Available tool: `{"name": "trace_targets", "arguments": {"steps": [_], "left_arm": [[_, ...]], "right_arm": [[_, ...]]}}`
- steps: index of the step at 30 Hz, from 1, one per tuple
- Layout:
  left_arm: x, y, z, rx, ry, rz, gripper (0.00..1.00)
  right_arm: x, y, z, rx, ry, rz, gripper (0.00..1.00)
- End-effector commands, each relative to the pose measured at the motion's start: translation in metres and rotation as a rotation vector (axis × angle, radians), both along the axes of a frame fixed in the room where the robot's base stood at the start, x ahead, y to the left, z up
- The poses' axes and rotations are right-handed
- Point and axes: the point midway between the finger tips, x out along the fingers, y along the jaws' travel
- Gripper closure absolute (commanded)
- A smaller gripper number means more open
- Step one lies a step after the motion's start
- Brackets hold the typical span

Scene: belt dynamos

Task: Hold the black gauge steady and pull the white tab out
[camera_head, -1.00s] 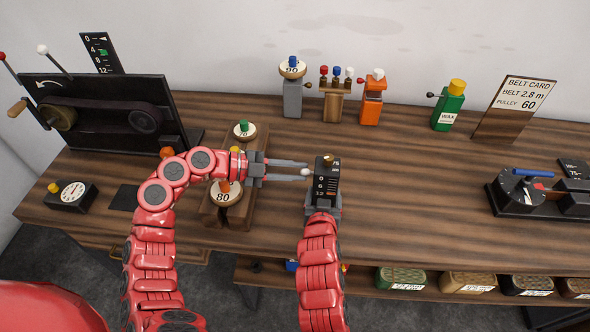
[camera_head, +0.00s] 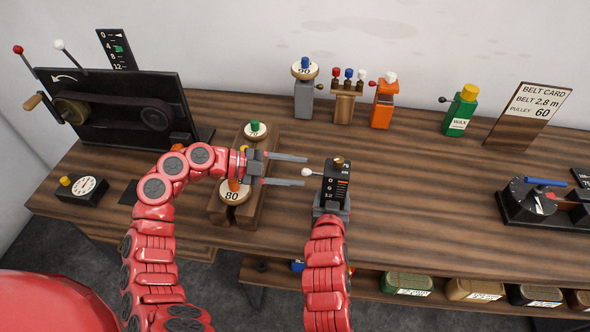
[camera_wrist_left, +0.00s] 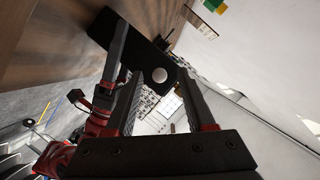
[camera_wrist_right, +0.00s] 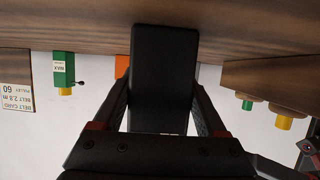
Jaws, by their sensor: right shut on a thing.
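The black gauge (camera_head: 334,186) stands upright with its number scale facing me, its lower part in my right gripper (camera_head: 331,205). The right wrist view shows the dark gauge body (camera_wrist_right: 165,70) between both fingers, which are shut on it. The white tab (camera_head: 306,172) is a small round knob on the gauge's left side. My left gripper (camera_head: 305,170) is open, with its fingertips on either side of the tab's end. In the left wrist view the white tab (camera_wrist_left: 160,75) shows between the spread fingers, with visible gaps.
A wooden stand (camera_head: 249,205) with numbered pulleys sits under my left gripper. A black belt machine (camera_head: 112,112) is at the left. Grey, orange and green dispensers and a belt card (camera_head: 530,112) stand along the back.

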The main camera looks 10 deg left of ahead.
Motion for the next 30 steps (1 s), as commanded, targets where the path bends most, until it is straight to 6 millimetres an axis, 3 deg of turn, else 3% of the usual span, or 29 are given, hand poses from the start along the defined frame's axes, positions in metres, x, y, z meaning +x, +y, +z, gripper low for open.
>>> {"name": "trace_targets", "arguments": {"steps": [7, 11, 24, 30], "left_arm": [[0.0, 0.0, 0.0, 0.0, 0.0, -0.001, 0.46], [-0.002, 0.009, 0.002, 0.0, 0.001, 0.002, 0.46], [-0.023, 0.093, 0.027, -0.002, -0.002, 0.005, 0.46], [-0.029, 0.11, 0.032, 0.0, -0.001, 0.0, 0.46]], "right_arm": [[-0.001, 0.001, -0.003, -0.002, 0.006, 0.002, 1.0], [-0.001, 0.001, -0.003, -0.002, 0.006, 0.002, 1.0], [-0.001, 0.001, -0.003, -0.002, 0.006, 0.003, 1.0], [-0.001, 0.001, -0.003, -0.001, 0.007, 0.004, 1.0]]}}
